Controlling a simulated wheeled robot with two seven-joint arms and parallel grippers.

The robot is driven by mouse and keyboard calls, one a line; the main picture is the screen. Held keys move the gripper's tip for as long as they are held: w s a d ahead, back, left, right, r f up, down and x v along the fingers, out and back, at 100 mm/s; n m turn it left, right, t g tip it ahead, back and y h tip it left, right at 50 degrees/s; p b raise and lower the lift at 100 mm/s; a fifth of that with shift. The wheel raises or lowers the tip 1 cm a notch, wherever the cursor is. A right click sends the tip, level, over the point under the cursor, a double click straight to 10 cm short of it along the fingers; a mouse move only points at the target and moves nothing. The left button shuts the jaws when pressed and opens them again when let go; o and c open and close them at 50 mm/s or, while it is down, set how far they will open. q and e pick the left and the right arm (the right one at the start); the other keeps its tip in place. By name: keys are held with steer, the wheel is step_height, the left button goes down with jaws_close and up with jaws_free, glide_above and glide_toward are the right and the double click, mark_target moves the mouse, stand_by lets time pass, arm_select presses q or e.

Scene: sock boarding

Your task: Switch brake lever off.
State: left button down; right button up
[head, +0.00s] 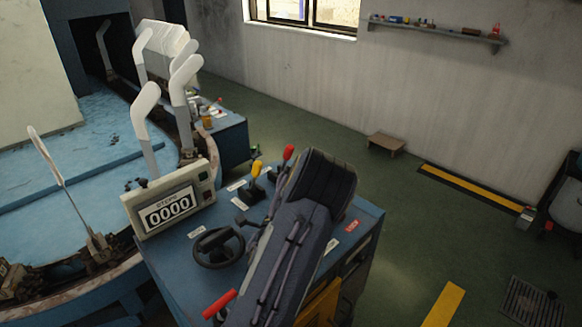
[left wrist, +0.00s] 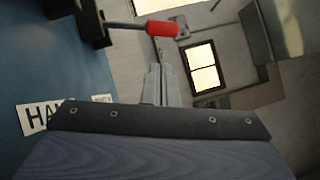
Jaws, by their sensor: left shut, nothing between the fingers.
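Two levers rise from the blue control desk (head: 190,260) in the head view, one with a red grip (head: 288,152) and one with a yellow grip (head: 257,168). Another red handle (head: 220,303) shows lower left. I cannot read which is the brake lever. My left arm crosses the desk and hides part of it. In the left wrist view my left gripper (left wrist: 160,85) is shut and empty. A red grip (left wrist: 162,28) on a dark rod lies beyond the fingertips, seemingly apart from them. My right gripper is not in view.
A counter box reading 0000 (head: 168,211) and a black handwheel (head: 218,248) stand on the desk. White sock forms (head: 146,105) on the blue machine stand left. A partly hidden label (left wrist: 40,116) shows in the left wrist view. Green floor (head: 400,210) is open at right.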

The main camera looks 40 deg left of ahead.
mark_target(285, 152)
arm_select(q)
steer(key=p+x, duration=0.1)
steer(key=x, duration=0.9)
steer(key=shift+p, duration=0.4)
steer(key=a+r+n+g, duration=0.1)
steer(key=a+r+n+p, duration=0.1)
steer(key=a+n, duration=0.1)
steer(key=shift+g, duration=0.4)
steer(key=shift+w+a+n+g+h, duration=0.15)
steer(key=shift+a+n+g+h, duration=0.15)
steer(key=shift+a+n+g, duration=0.15)
